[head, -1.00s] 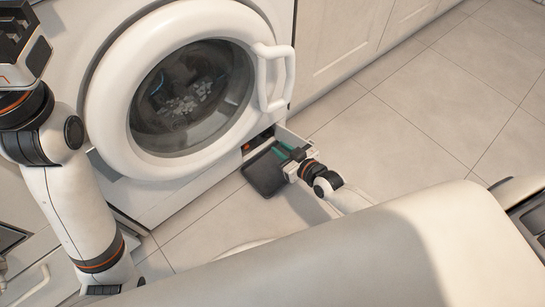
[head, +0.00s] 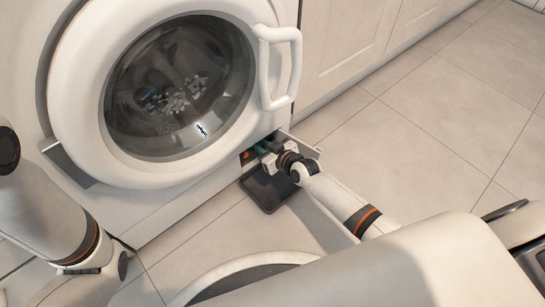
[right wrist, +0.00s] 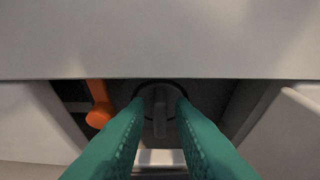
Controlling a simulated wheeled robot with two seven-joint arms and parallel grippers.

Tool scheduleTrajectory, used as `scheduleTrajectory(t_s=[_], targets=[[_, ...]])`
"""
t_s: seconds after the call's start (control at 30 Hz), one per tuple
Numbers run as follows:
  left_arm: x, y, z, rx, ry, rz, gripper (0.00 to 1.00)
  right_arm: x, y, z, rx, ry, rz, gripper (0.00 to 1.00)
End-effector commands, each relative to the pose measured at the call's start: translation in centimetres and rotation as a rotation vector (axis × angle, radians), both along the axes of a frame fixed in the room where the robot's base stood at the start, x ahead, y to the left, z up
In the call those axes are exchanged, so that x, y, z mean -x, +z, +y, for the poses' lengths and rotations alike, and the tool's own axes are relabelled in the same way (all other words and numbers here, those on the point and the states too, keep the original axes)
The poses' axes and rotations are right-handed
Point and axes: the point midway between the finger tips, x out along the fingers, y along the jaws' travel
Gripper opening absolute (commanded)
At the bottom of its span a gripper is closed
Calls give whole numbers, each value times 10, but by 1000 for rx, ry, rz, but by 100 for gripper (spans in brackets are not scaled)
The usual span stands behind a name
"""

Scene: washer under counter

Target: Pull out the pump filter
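The pump filter (right wrist: 160,112) is a dark grey round cap with an upright grip ridge, seated in the recess low on the washer front. My right gripper (right wrist: 160,103) reaches into the recess, its two teal fingers on either side of the ridge with a gap between them. I cannot tell whether they touch it. In the head view the right gripper (head: 266,148) is at the recess at the washer's lower right corner, and my wrist hides the filter. My left arm is at the left edge, and its gripper is outside the picture.
An orange part (right wrist: 99,106) sits left of the filter in the recess. A dark shallow tray (head: 268,192) lies on the floor below. A white flap (head: 306,149) stands open right of the recess. The washer door (head: 75,100) is closed above. The tiled floor at right is clear.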

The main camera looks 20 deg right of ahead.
Motion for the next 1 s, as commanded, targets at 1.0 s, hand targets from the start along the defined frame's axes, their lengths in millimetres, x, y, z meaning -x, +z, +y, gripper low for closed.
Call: scheduleTrajectory(t_s=[1.0], targets=[[0,-8,0,-1,0,0,27,-10,-5,4,1,0,1,0]])
